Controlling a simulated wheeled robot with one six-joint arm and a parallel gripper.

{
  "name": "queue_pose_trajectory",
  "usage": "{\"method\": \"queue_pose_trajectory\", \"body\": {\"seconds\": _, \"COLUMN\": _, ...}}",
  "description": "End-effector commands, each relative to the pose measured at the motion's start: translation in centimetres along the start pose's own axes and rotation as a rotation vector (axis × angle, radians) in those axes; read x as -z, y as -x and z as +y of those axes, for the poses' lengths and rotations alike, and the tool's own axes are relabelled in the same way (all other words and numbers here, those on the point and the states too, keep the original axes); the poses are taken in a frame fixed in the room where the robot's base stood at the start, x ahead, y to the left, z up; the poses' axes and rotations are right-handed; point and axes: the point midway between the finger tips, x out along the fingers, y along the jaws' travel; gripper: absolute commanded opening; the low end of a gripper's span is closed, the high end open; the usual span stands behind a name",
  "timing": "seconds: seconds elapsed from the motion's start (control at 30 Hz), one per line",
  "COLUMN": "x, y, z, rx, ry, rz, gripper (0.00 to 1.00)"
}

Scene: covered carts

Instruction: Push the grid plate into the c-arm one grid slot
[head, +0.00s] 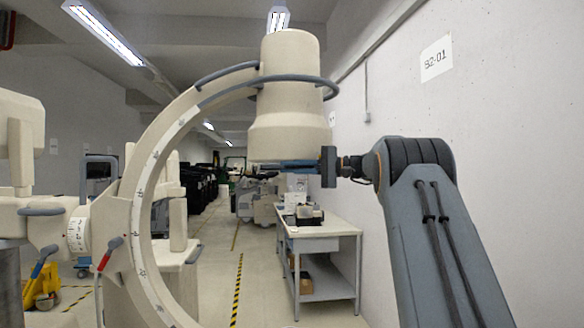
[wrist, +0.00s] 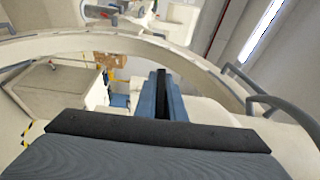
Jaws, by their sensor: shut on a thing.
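The cream c-arm (head: 150,190) curves through the left and middle of the head view, with its large cylindrical head (head: 289,95) at the top. Its curved frame also crosses the wrist view (wrist: 100,42). My gripper (head: 285,166) reaches in from the right, just under the cylinder's lower face. In the wrist view its two blue fingers (wrist: 163,95) are close together on a thin dark strip, which appears to be the grid plate (wrist: 163,100). The slot is not clearly visible, and I cannot tell how far the plate sits in it.
A grey handrail (wrist: 255,98) stands out from the c-arm near my gripper. A white work table (head: 318,236) with small items stands behind, below my arm. An open aisle with yellow-black floor tape (head: 237,290) lies in the middle.

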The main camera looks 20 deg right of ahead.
Motion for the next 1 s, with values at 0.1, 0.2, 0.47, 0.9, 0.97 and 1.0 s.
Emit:
{"method": "queue_pose_trajectory", "body": {"seconds": 0.1, "x": 0.3, "y": -0.1, "z": -0.1, "rx": 0.001, "ry": 0.001, "rz": 0.000, "gripper": 0.00}}
{"method": "queue_pose_trajectory", "body": {"seconds": 0.2, "x": 0.5, "y": -0.1, "z": -0.1, "rx": 0.001, "ry": 0.002, "rz": 0.000, "gripper": 0.00}}
{"method": "queue_pose_trajectory", "body": {"seconds": 0.47, "x": 1.0, "y": -0.3, "z": -0.1, "rx": 0.001, "ry": 0.002, "rz": 0.000, "gripper": 0.00}}
{"method": "queue_pose_trajectory", "body": {"seconds": 0.9, "x": 1.1, "y": -0.4, "z": 0.1, "rx": -0.001, "ry": -0.003, "rz": 0.000, "gripper": 0.31}}
{"method": "queue_pose_trajectory", "body": {"seconds": 0.97, "x": 1.2, "y": -0.3, "z": 0.2, "rx": -0.001, "ry": -0.002, "rz": 0.000, "gripper": 0.31}}
{"method": "queue_pose_trajectory", "body": {"seconds": 1.0, "x": 1.2, "y": -0.1, "z": 0.2, "rx": -0.001, "ry": -0.002, "rz": 0.001, "gripper": 0.31}}
